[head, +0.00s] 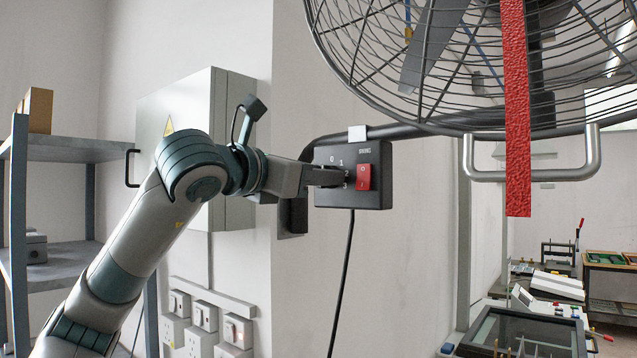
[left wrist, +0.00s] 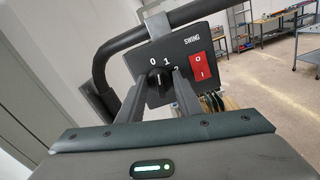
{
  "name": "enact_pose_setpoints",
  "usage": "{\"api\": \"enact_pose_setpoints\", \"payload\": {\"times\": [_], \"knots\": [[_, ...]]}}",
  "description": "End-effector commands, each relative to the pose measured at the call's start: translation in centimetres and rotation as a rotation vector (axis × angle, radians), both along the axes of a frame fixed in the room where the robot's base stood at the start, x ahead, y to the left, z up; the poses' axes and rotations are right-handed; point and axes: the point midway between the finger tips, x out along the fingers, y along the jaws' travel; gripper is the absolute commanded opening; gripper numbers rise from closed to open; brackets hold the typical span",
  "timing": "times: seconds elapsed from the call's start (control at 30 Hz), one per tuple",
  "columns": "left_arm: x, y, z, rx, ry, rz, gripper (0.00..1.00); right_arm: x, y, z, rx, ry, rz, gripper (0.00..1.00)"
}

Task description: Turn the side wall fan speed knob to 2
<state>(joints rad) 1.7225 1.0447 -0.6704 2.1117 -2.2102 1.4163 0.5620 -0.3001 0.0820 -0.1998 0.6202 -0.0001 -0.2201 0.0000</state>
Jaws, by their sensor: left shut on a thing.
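The fan speed knob (left wrist: 159,79) is a dark round knob on a black control box (head: 378,201). Numbers 0, 1, 2 and 3 are printed around it. In the left wrist view the knob sits between the two fingers of my left gripper (left wrist: 158,92), which is shut on it. A small pale mark shows on the knob, but I cannot tell exactly which number it points at. In the head view my left gripper (head: 338,177) reaches the box from the left and hides most of the knob. My right gripper is not in view.
A red rocker switch (head: 364,177) is just right of the knob. The caged fan (head: 440,60) hangs above with a red strip (head: 515,110) in front. A grey cabinet (head: 170,110), wall sockets (head: 205,316) and a shelf (head: 75,150) are at left.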

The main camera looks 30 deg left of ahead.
Motion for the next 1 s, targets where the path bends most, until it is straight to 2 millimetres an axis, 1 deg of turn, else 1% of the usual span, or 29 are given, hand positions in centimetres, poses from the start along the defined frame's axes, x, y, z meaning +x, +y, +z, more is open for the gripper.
{"api": "enact_pose_setpoints", "payload": {"times": [0.03,0.1,0.4,0.7,1.0], "knots": [[0.0,-0.1,-0.3,0.037,-0.004,-0.001,0.1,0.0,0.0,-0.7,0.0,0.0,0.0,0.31],[0.0,-0.1,-0.3,0.099,-0.009,-0.001,0.1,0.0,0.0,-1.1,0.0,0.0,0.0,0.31],[0.0,-0.2,-0.3,0.381,-0.031,0.0,0.1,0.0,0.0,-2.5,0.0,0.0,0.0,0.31],[0.0,-0.2,-0.2,0.665,-0.053,0.001,0.1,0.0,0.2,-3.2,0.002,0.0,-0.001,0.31],[0.0,-0.3,-0.3,0.936,-0.074,0.0,0.1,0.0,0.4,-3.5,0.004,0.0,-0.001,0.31]]}}
